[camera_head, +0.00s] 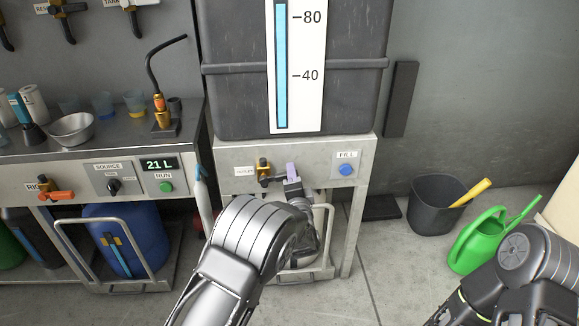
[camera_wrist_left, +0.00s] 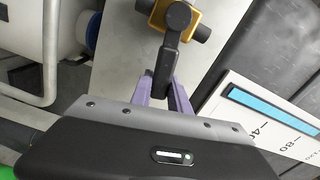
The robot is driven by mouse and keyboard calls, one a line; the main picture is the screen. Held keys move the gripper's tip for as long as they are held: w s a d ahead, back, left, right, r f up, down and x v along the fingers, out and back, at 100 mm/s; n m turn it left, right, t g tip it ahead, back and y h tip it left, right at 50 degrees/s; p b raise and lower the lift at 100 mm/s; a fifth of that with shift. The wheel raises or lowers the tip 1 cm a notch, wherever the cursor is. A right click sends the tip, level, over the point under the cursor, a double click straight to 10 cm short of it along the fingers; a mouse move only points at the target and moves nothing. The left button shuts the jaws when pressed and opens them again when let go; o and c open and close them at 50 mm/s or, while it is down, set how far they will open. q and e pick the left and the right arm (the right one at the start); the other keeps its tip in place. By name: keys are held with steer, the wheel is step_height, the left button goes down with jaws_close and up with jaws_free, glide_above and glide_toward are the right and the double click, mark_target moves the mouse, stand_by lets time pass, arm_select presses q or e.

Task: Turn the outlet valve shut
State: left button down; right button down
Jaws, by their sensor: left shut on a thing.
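The outlet valve (camera_head: 263,165) has a brass body and a black lever, and sits on the front panel of the tank stand. In the left wrist view the brass body (camera_wrist_left: 203,20) is at the top, with the black lever (camera_wrist_left: 168,58) running down from it. My left gripper (camera_head: 292,172) has purple fingers and is shut on the lever's end; the fingers also show in the left wrist view (camera_wrist_left: 164,92). In the head view the lever points right, roughly level. My right arm shows at lower right, but its gripper is out of view.
The tank (camera_head: 235,100) above has a blue level gauge (camera_head: 281,60). A blue FILL button (camera_head: 346,169) is right of the valve. A bench (camera_head: 85,150) with a 21 L display stands left. A dark bin (camera_head: 425,210) and green watering can (camera_head: 478,242) stand right.

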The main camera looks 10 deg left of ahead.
arm_select(q)
steer(key=shift+d+f+m, duration=0.1)
steer(key=shift+f+m, duration=0.8)
steer(key=shift+m, duration=0.3)
steer(key=c, duration=1.2)
jaws_free()
steer(key=shift+c, duration=0.2)
steer(key=p+v, duration=0.1)
steer(key=v, duration=0.6)
steer(key=shift+s, duration=0.4)
